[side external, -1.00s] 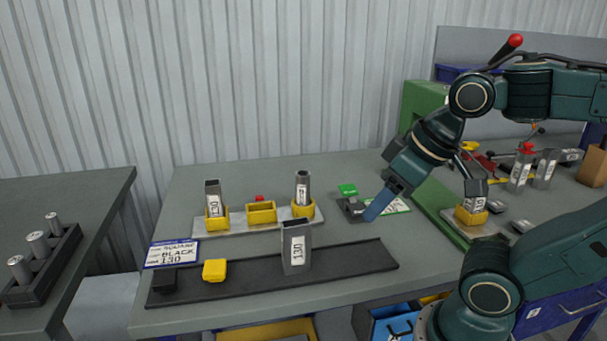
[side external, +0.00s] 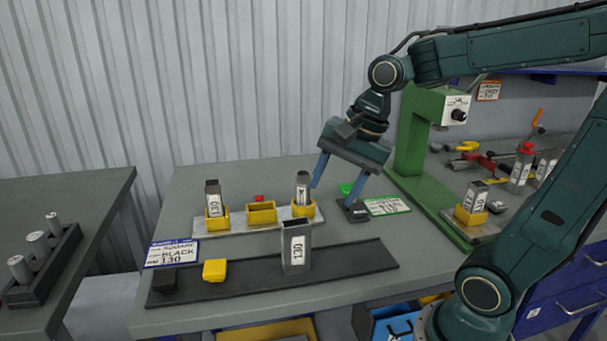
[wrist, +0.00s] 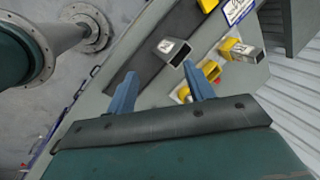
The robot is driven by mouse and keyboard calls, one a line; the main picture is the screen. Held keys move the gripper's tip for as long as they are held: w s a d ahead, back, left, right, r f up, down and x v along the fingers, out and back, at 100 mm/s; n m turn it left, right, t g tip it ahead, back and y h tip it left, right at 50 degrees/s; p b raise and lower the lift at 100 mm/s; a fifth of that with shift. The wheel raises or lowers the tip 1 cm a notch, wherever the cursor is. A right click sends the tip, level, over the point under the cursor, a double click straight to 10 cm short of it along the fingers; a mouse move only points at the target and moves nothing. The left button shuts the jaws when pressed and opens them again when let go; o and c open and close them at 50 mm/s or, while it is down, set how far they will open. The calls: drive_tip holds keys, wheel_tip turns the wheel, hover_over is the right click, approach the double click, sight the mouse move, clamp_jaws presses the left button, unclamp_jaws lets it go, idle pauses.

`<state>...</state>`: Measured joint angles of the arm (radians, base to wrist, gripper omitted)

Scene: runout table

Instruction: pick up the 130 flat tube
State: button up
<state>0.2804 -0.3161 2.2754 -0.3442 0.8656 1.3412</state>
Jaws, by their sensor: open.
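A grey flat tube labelled 130 (side external: 296,250) stands upright on the long dark strip (side external: 345,262), its open end up. In the wrist view the tube (wrist: 171,50) lies ahead of and between my fingers, apart from them. My gripper (side external: 335,196) is open and empty, its blue fingers pointing down, above and to the right of the tube. In the wrist view the open gripper (wrist: 160,90) shows both fingers apart. A second tube (side external: 213,198) and a round-topped tube (side external: 303,188) stand in yellow holders behind the strip.
An empty yellow holder (side external: 262,212) sits between the two filled ones. A yellow block (side external: 214,270), a black block (side external: 165,280) and a sign reading SQUARE BLACK 130 (side external: 171,252) are at the strip's left. A green press (side external: 412,140) stands at the right.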

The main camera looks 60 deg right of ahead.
sight(293, 236)
drive_tip(key=w+d+f+m+y, duration=0.1)
drive_tip(key=w+d+m, duration=0.1)
drive_tip(key=m, duration=0.3)
drive_tip(key=w+d+f+m, duration=0.1)
drive_tip(key=w+d+m, duration=0.1)
drive_tip(key=w+m, duration=0.2)
drive_tip(key=shift+f+m+g+y, duration=0.4)
drive_tip(key=shift+m, duration=0.7)
drive_tip(key=shift+f, duration=0.15)
drive_tip(key=x, duration=0.8)
drive_tip(key=shift+f, duration=0.15)
drive_tip(key=shift+w, duration=0.1)
drive_tip(key=shift+x, duration=2.65)
